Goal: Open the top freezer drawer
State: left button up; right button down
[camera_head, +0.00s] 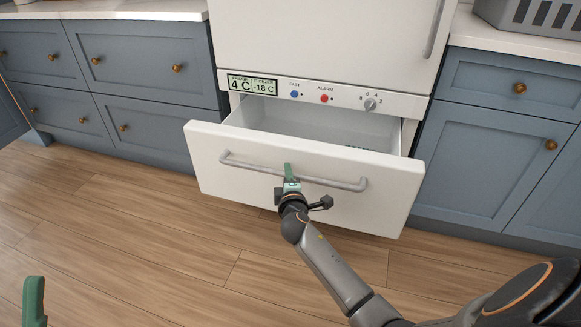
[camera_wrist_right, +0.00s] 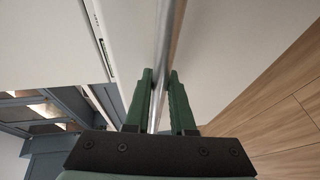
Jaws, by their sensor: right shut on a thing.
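The top freezer drawer (camera_head: 240,178) is white and stands pulled out from the fridge-freezer, with its inside visible behind the front panel. A grey bar handle (camera_head: 335,183) runs across its front. My right gripper (camera_head: 289,172) is at the middle of this handle. In the right wrist view, the green fingers of the right gripper (camera_wrist_right: 159,98) are shut on the handle (camera_wrist_right: 168,50), one on each side of it. A green finger of my left gripper (camera_head: 34,300) shows at the lower left; its opening cannot be seen.
A control panel (camera_head: 322,94) with a display and knobs sits above the drawer, under the closed white fridge door (camera_head: 325,40). Blue cabinets stand at left (camera_head: 135,60) and right (camera_head: 490,140). The wooden floor (camera_head: 130,240) in front is clear. A grey crate (camera_head: 535,14) is on the right counter.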

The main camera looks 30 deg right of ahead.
pick_arm(q)
jog(key=shift+s+a+r+p, duration=0.25)
jog(key=shift+a+r+p, duration=0.1)
jog(key=shift+r, duration=0.1)
pick_arm(e)
jog(key=s+a, duration=0.5)
jog(key=a, duration=0.1)
jog(key=shift+s+a, duration=0.15)
jog(key=c, duration=0.8)
grip_release()
jog(key=shift+o, duration=0.2)
jog(key=shift+s, duration=0.1)
